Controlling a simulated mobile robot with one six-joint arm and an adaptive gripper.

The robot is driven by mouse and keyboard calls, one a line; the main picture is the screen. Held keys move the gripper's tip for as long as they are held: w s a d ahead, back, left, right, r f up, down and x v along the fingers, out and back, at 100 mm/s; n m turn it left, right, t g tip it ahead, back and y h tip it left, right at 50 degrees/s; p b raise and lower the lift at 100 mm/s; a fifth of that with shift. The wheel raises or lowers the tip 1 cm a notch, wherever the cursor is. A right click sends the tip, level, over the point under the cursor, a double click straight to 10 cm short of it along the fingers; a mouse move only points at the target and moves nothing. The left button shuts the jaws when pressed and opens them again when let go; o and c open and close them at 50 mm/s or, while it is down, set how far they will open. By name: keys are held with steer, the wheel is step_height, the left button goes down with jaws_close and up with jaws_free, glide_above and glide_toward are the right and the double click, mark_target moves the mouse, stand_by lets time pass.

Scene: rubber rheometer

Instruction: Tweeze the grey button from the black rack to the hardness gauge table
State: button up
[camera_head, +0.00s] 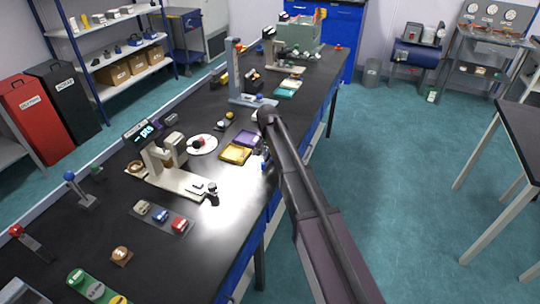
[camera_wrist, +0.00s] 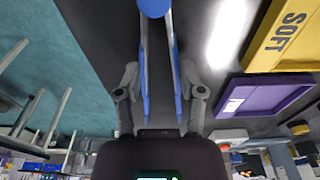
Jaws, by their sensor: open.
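In the head view, the dark rack (camera_head: 174,226) lies on the near part of the black bench. The grey button (camera_head: 142,208) is at its left end, beside a blue one and a red one. The hardness gauge (camera_head: 158,158) stands behind the rack, with a lit display and a pale base; its small table (camera_head: 211,187) seems to be at the base's right end. My gripper (camera_wrist: 160,35) is open, its two long fingers apart in the wrist view. A blue round thing (camera_wrist: 153,7) shows at the fingertips; I cannot tell whether it touches them. My arm largely hides the gripper in the head view.
A yellow tray marked SOFT (camera_wrist: 290,35) and a purple tray (camera_wrist: 265,95) lie right of my gripper in the wrist view. Blue-topped (camera_head: 69,176), green-topped (camera_head: 97,169) and red-topped (camera_head: 16,230) holders stand along the bench's left.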

stand_by(0.3)
step_height(320, 180, up, 12)
steer(key=p, duration=1.2)
